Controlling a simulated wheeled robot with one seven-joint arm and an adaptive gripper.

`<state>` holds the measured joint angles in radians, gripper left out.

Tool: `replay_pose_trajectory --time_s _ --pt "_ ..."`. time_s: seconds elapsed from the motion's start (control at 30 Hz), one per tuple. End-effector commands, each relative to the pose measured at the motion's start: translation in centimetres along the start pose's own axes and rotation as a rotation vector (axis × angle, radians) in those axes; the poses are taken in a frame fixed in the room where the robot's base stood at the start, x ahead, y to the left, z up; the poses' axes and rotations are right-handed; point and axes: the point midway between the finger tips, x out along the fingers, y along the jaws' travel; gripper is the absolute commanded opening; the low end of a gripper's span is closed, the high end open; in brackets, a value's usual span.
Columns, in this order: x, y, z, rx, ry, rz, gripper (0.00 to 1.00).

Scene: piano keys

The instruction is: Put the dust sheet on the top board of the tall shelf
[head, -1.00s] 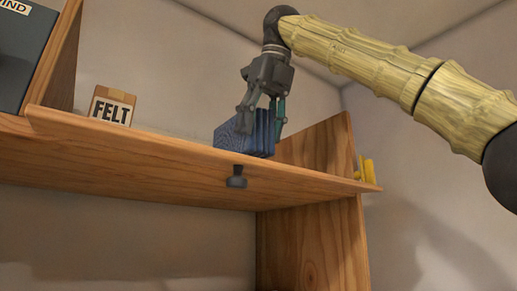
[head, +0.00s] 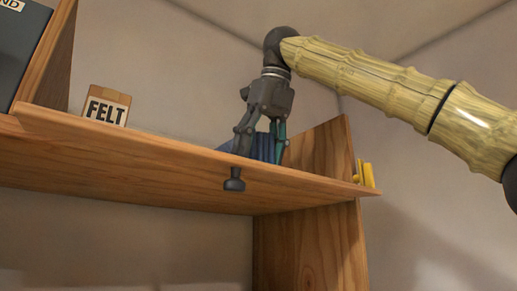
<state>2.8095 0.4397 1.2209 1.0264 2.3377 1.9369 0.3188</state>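The dust sheet (head: 264,148) is a folded blue cloth behind the front edge of the top board (head: 165,160), near its right end. The board hides its lower part, so I cannot tell whether it touches the board. My gripper (head: 262,150) points down from above, shut on the dust sheet with a finger on each side. The fingertips are partly hidden. The tall shelf is wooden, with a right side panel (head: 322,150) rising above the top board.
A small box labelled FELT (head: 107,106) stands on the board at the left. A dark binder-like object (head: 22,50) stands beside a wooden upright at far left. A dark knob (head: 234,180) is at the board's front. A yellow object (head: 366,174) is at the right end.

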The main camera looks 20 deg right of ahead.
Motion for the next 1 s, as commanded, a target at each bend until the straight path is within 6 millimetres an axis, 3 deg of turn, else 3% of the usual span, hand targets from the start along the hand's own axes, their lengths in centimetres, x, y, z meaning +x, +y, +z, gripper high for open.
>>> replay_pose_trajectory --time_s 0.47,0.73,0.93,1.0 --pt "-0.4 0.1 0.1 0.0 -0.002 0.0 0.73" --pt "-2.5 0.1 0.0 0.0 -0.001 0.0 0.73" --pt "-5.5 0.1 0.1 0.001 -0.004 -0.003 0.73" --pt "-5.3 0.1 0.0 0.0 0.002 -0.002 0.73"
